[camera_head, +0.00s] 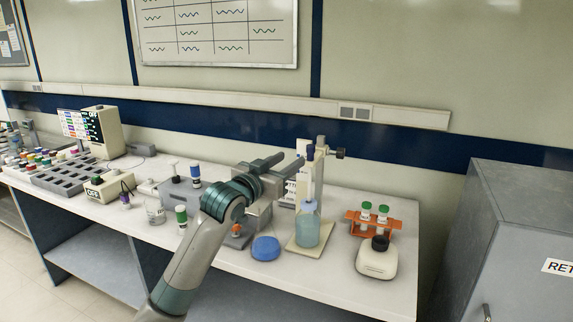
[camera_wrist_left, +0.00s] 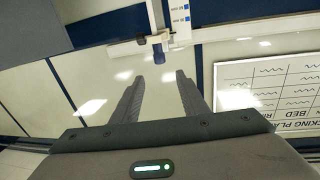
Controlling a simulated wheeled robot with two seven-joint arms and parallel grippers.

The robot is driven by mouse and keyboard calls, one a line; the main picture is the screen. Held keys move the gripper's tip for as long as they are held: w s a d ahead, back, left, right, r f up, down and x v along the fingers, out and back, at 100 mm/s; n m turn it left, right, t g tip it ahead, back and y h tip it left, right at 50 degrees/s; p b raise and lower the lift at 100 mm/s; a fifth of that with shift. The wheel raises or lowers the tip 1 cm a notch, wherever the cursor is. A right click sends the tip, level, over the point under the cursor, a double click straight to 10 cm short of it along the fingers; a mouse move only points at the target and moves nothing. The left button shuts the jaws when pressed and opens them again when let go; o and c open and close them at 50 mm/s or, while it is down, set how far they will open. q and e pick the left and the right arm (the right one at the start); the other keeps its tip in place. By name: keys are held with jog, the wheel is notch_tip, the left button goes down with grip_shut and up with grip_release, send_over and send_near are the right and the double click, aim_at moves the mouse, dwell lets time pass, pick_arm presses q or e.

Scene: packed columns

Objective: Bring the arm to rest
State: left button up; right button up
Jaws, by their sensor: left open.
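My left arm (camera_head: 195,250) rises from the bottom of the head view, over the front of the bench. My left gripper (camera_head: 287,165) is above the bench, just left of the upright stand with the bottle. It is open, and no object shows between its fingers. In the left wrist view the two fingers (camera_wrist_left: 159,78) stand apart, with wall behind them. The stand's top, with a dark knob (camera_wrist_left: 160,55), appears beyond the fingertips; I cannot tell the gap. My right gripper is not in view.
The bench (camera_head: 330,285) holds a stand with a bluish bottle (camera_head: 307,232), a blue disc (camera_head: 266,248), an orange rack (camera_head: 352,222) with capped tubes, and a white flask (camera_head: 376,262). A grey tray (camera_head: 70,176) lies left. A grey cabinet (camera_head: 510,230) stands right.

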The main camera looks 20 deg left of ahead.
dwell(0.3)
